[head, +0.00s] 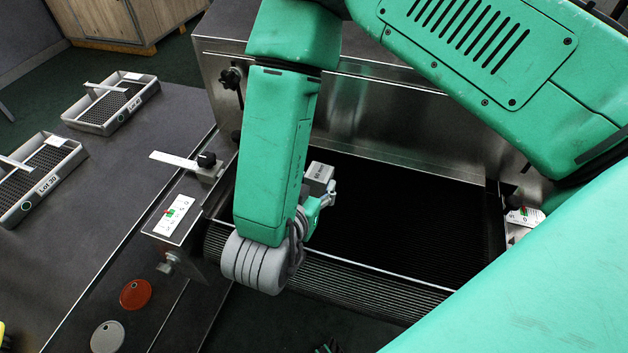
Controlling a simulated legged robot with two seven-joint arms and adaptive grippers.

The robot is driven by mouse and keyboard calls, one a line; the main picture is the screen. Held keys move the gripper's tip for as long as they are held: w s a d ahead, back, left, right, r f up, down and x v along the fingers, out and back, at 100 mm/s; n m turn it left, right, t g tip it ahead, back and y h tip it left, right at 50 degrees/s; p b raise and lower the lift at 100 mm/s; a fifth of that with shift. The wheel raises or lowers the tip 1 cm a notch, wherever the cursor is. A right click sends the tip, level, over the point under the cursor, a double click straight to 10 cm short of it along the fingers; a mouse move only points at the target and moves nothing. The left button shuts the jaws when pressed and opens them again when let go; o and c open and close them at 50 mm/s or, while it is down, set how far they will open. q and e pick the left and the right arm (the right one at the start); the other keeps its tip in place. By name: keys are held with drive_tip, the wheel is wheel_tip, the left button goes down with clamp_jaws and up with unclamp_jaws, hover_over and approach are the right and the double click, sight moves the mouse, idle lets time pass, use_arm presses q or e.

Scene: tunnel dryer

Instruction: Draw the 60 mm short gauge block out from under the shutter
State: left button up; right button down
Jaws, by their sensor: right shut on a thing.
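The short gauge block (319,174) is a small grey-white block with dark print on its side, too small to read surely. It shows just past my right wrist, above the black mesh belt. My right gripper (318,203) is shut on it; the forearm and wrist hide part of the fingers. The steel shutter (390,120) spans the dryer mouth behind the block. In the picture the block lies close to the shutter's lower edge, and I cannot tell whether they touch. My left gripper is not in view.
The dark belt (410,220) runs between side rails. Scale plates stand at the left (175,215) and right (525,216). A red disc (135,294) and a grey disc (107,337) are on the left bench. Two trays (110,103), (40,180) lie farther left.

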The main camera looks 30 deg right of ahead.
drive_tip(key=shift+s+f, duration=0.15)
drive_tip(key=c, duration=0.9)
unclamp_jaws()
drive_tip(key=shift+o, duration=0.2)
drive_tip(key=shift+a, duration=0.1)
drive_tip(key=v, duration=1.2)
